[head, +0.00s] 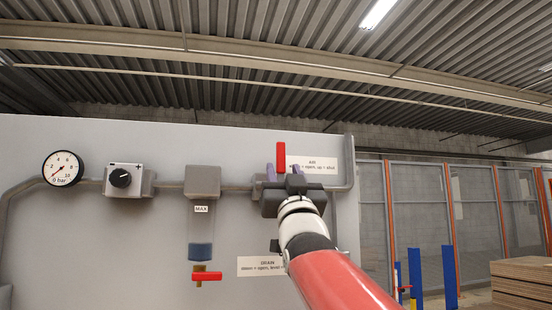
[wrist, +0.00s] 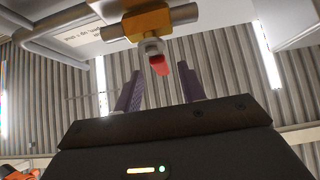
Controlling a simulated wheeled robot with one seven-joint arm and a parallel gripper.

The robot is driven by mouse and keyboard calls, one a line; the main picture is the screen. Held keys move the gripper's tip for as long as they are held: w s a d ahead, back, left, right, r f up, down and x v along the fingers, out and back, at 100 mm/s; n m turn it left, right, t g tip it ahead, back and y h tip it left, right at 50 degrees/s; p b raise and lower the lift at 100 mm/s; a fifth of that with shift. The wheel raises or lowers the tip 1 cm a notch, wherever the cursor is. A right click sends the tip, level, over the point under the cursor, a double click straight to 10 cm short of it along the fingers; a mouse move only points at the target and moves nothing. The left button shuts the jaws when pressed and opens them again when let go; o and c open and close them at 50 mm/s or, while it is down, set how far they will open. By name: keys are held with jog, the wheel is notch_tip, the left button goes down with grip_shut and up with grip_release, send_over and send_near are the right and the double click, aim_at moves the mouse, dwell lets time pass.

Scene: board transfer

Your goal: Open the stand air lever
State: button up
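The red air lever (head: 281,157) points straight up on the pipe at the right of the grey panel, beside the "AIR" label (head: 312,167). In the wrist view the lever's red end (wrist: 159,65) shows below a yellow valve body (wrist: 147,22). My gripper (head: 283,169) is just in front of the valve, hiding its body in the head view. Its two purple fingers are apart, one on each side of the lever in the picture. In the wrist view my gripper (wrist: 161,74) is open, with the lever's end centred near the fingertips and a gap on both sides.
Left along the pipe are a pressure gauge (head: 63,169), a black regulator knob (head: 121,178) and a bowl with blue liquid (head: 201,251). A red drain lever (head: 207,276) sits below the bowl. Blue posts (head: 449,277) and stacked boards (head: 520,283) stand at right.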

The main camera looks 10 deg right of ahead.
aim_at(282, 163)
jog(key=p+x, duration=0.3)
jog(key=x, duration=0.3)
jog(key=shift+w+r, duration=0.25)
jog(key=shift+r, duration=0.05)
grip_shut()
